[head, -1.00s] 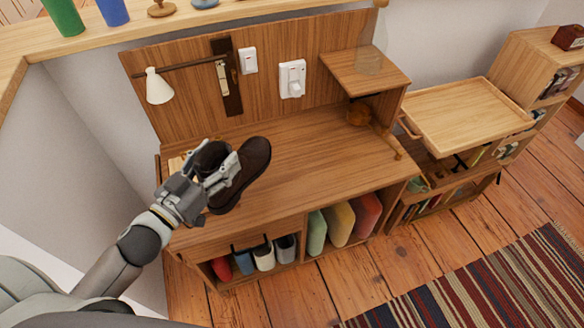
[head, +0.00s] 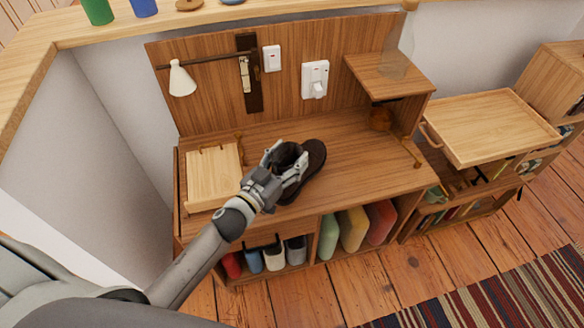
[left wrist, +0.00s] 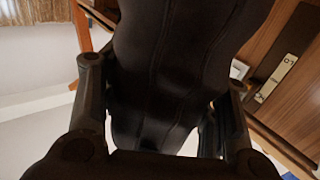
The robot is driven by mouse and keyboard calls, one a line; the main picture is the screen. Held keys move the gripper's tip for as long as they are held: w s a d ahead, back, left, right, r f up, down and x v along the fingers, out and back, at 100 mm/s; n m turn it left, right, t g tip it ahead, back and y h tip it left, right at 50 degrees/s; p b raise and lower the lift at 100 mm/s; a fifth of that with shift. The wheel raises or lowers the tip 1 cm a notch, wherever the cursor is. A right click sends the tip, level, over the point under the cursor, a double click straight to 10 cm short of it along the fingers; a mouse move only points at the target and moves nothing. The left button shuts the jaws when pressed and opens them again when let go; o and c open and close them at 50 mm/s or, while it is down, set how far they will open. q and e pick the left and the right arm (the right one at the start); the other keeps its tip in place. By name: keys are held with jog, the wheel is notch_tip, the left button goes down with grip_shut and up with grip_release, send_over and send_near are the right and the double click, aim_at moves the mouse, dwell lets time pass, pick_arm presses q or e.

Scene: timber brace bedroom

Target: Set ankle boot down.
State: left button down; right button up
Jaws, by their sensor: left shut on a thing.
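The dark brown ankle boot (head: 314,160) is over the wooden desktop (head: 360,155), its toe pointing up and to the right in the head view. My left gripper (head: 285,165) is shut on the boot around its shaft. In the left wrist view the dark boot (left wrist: 185,60) fills the middle between the two fingers. I cannot tell whether the sole touches the desktop. My right gripper is not in view.
A light wooden tray-like stand (head: 212,177) is on the desktop left of the boot. A raised shelf (head: 388,77) stands at the back right, with a brown object (head: 381,119) below it. The desktop's right-middle part is clear.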

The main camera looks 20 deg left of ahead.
pick_arm(q)
jog(key=shift+w+d, duration=0.1)
jog(key=shift+w, duration=0.05)
jog(key=f, duration=0.1)
jog(key=f+b, duration=0.1)
jog(key=f, duration=0.1)
jog(key=shift+w+d, duration=0.2)
jog(key=shift+f, duration=0.4)
jog(key=shift+f, duration=0.15)
jog(key=c, duration=0.5)
grip_release()
